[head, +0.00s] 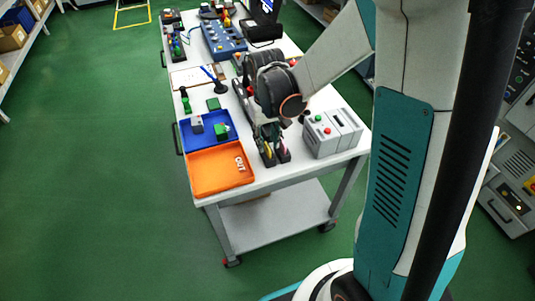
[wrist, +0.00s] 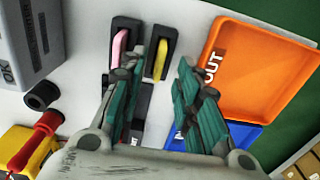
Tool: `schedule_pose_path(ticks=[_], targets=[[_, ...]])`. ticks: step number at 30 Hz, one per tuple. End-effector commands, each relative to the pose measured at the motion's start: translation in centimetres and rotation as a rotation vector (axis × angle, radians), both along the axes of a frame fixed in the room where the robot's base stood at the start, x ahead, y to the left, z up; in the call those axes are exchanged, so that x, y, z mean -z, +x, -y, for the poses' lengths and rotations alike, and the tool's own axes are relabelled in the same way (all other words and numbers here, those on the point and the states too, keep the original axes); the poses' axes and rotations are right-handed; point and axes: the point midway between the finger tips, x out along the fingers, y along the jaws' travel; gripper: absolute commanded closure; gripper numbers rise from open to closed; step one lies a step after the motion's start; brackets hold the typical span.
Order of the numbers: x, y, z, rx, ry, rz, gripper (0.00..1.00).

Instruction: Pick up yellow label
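The yellow label (wrist: 160,60) stands in a narrow black holder (wrist: 164,34) in the wrist view, its long side showing as a yellow strip. In the head view the yellow label (head: 268,151) shows near the table's front edge, below my arm's end. A pink label (wrist: 119,46) sits in a similar black holder just left of it. My gripper (wrist: 155,75) is open, with its teal-padded fingers apart and the yellow label's near end showing between the tips. Nothing is held. How far the fingertips are above the label I cannot tell.
An orange tray (head: 225,184) marked OUT lies left of the holders, with a blue tray (head: 188,141) behind it holding small parts. A grey box with buttons (head: 325,146) stands close on the right. A black cylinder (wrist: 42,95) and a red-handled object (wrist: 36,141) are nearby.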

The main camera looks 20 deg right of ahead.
Motion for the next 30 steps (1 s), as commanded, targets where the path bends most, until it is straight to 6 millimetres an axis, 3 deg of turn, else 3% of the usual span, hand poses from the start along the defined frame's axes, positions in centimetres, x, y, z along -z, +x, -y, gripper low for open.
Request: schedule_pose_path(ticks=[3, 7, 14, 18, 30], targets=[[2.3, -0.2, 0.1, 0.0, 0.0, 0.0, 0.7], [3.5, -0.2, 0.1, 0.0, 0.0, 0.0, 0.7], [3.4, -0.3, 0.1, 0.0, 0.0, 0.0, 0.72], [3.4, -0.3, 0.1, 0.0, 0.0, 0.0, 1.0], [3.3, -0.3, 0.1, 0.0, 0.0, 0.0, 1.0]])
